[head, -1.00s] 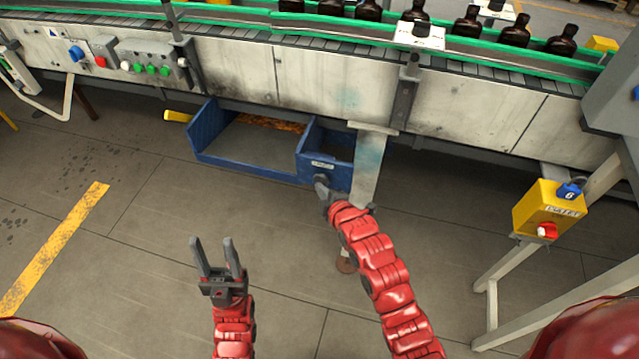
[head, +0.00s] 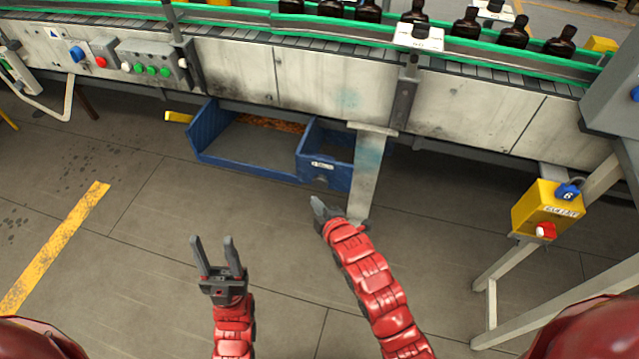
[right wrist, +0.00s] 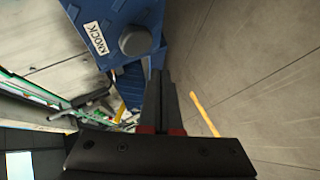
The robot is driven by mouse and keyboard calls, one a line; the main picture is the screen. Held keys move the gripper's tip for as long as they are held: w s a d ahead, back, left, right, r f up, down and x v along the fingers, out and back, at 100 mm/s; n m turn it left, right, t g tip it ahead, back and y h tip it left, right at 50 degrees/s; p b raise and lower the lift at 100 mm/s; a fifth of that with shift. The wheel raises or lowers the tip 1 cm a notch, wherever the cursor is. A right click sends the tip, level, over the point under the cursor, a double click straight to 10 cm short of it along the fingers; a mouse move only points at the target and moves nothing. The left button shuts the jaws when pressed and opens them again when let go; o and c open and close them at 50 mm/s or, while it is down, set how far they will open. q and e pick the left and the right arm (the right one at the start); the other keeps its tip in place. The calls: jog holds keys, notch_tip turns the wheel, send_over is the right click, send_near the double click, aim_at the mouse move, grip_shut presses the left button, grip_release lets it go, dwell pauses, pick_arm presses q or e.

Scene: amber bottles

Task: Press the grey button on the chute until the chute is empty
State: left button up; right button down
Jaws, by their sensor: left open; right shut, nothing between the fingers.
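A blue chute (head: 207,130) hangs under the conveyor in the head view, with a wide open part and a narrower box at its right. In the right wrist view, the box front (right wrist: 113,15) has a white KNOCK label and a round grey button (right wrist: 135,41). A brown-orange patch (head: 270,124) shows at the back of the wide part; I cannot tell what it is. My right gripper (head: 317,203) is shut and empty, just in front of and below the box, apart from the button. My left gripper (head: 212,243) is open and empty over the floor.
A conveyor (head: 330,40) with dark bottles runs above the chute. A pale metal leg (head: 369,175) stands right of the box. A yellow box (head: 545,212) with a red button stands at the right. The floor in front is clear.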

jog(key=shift+s+a, duration=0.2)
jog(key=shift+s, duration=0.4)
jog(key=shift+s+a, duration=0.15)
jog(key=shift+s, duration=0.4)
